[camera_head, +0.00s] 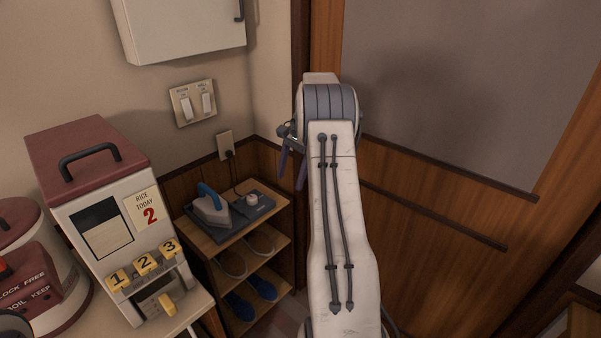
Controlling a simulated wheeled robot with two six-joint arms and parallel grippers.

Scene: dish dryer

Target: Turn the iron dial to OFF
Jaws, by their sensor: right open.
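The iron (210,211), pale with a blue handle, rests on a dark base (232,226) on the top shelf of a small wooden rack. A round whitish dial (252,199) stands up from the right part of that base. The dial's marking is too small to read. My right gripper (291,182) is open and empty, pointing down, above and to the right of the dial and apart from it in the picture. My right arm hides part of the wall and door behind. My left gripper is not in view.
The rack (223,249) holds shoes on lower shelves. A cord runs from the iron's base to a wall outlet (225,146). A rice dispenser (104,213) with numbered keys stands to the left on a counter. Light switches (195,103) are above. A wooden door (440,240) is at right.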

